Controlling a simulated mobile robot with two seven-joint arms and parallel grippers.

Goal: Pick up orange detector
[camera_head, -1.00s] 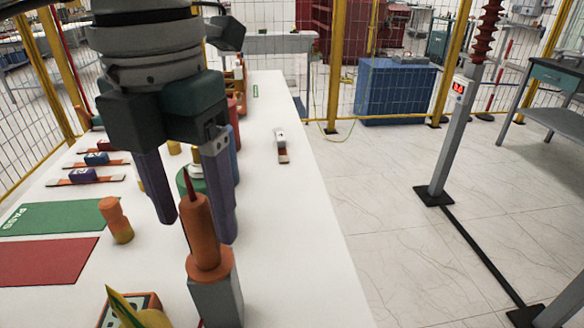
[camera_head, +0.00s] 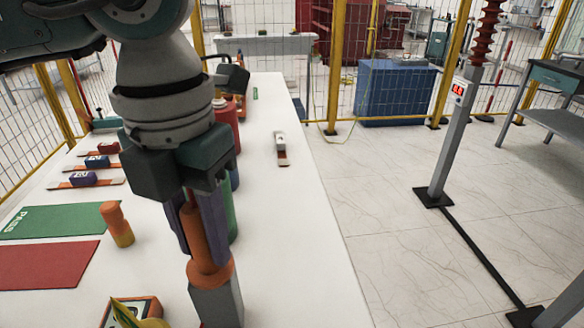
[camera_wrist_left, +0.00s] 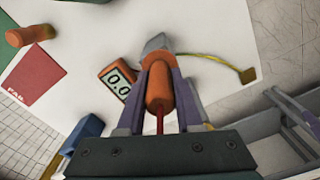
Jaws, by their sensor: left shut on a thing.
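The orange detector (camera_head: 208,271) stands upright on a grey block-shaped stand (camera_head: 216,303) near the front of the white table. My left gripper (camera_head: 205,235) points down with its fingers around the detector's upper body and is shut on it. In the left wrist view the orange detector (camera_wrist_left: 159,88) sits between the two purple fingers, its red tip toward the palm. The grey stand (camera_wrist_left: 158,43) shows beyond it. My right gripper is not in view.
An orange meter (camera_head: 130,312) lies left of the stand. Bottles stand behind the gripper. The table's right side is mostly clear.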

